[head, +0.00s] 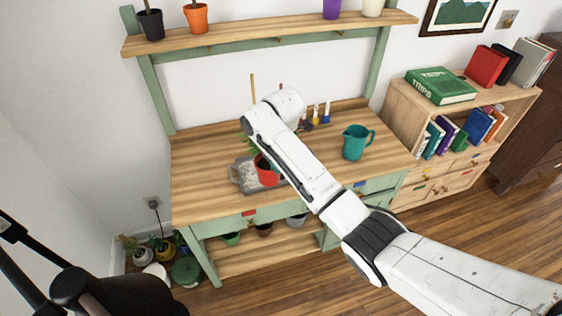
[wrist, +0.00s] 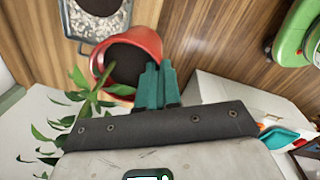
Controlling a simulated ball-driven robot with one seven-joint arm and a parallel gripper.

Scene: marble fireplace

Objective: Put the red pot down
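The red pot (head: 266,172) shows in the head view over the right part of a grey metal tray (head: 240,176) on the wooden workbench (head: 205,205). In the wrist view, the red pot (wrist: 152,39) is tilted in the picture, with dark soil and a leafy green plant (wrist: 90,103). The teal fingers of my gripper (wrist: 160,80) are close together at the pot's rim, apparently pinching its wall. The tray (wrist: 68,25) lies beyond the pot there. I cannot tell whether the pot's base touches anything. The arm hides my gripper in the head view.
A teal jug (head: 356,142) stands on the bench to the right. Small tools (head: 316,114) stand at the back. A shelf (head: 240,38) with pots runs above. A green object (wrist: 296,35) shows at right in the wrist view. The bench's front left is clear.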

